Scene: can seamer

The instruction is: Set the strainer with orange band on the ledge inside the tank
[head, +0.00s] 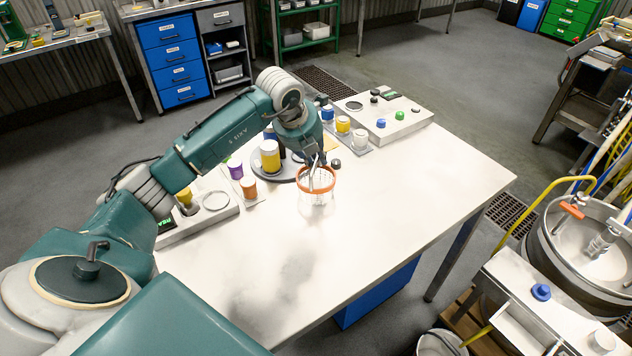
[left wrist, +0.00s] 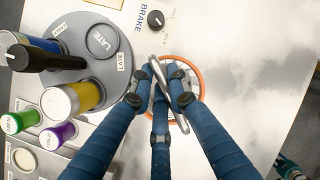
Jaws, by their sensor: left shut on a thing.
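The strainer with orange band (head: 317,199) is a white mesh cup with an orange rim. My left gripper (head: 318,170) is shut on its metal handle and holds it upright over the white table. I cannot tell whether its bottom touches the table. In the left wrist view my blue fingers (left wrist: 163,78) close around the handle, and the orange band (left wrist: 201,72) shows behind them. A round steel tank (head: 535,250) stands at the far right, beyond the table. I cannot make out its inner ledge. My right gripper is not seen.
A grey turntable (head: 285,175) with jars stands close left of the strainer, beside a brake knob (head: 335,164). A control box (head: 400,122) is behind. The table's front and right (head: 400,215) are bare. A yellow hose (head: 535,200) arches beside the tank.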

